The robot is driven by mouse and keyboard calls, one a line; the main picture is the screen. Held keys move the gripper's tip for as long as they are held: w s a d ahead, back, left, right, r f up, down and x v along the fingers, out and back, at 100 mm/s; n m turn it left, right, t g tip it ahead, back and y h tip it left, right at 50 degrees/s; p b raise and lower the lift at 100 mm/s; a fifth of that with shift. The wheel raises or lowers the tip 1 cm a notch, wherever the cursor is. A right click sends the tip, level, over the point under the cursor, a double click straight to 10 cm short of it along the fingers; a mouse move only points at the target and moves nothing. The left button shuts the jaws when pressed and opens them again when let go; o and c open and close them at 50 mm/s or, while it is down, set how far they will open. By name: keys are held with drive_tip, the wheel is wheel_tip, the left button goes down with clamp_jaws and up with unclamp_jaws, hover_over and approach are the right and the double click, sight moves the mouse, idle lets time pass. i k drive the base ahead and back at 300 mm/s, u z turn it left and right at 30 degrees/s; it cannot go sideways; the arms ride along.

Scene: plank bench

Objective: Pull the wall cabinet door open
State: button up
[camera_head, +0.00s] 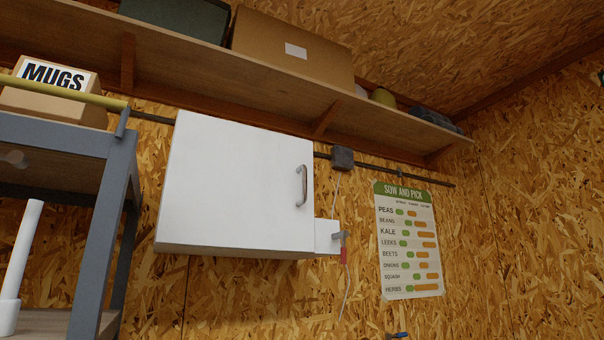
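The white wall cabinet's door (235,185) faces me, left of the picture's middle and below the long shelf. It looks shut, with no gap that I can make out. A curved metal handle (302,186) stands upright near the door's right edge, and nothing touches it. The cabinet's underside shows as a thin strip along the bottom. My gripper does not show in this view, so I cannot see how far it is from the handle.
A small white box (327,236) adjoins the cabinet's lower right, with a grey and red item beside it. A dark box (342,158) and cord are near. A grey rack (92,230) stands left, bearing a MUGS box (45,104). A planting poster (408,242) hangs right.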

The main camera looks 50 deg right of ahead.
sight(228, 184)
drive_tip(key=k, duration=0.85)
drive_tip(key=z, duration=0.8)
drive_tip(key=i, duration=0.5)
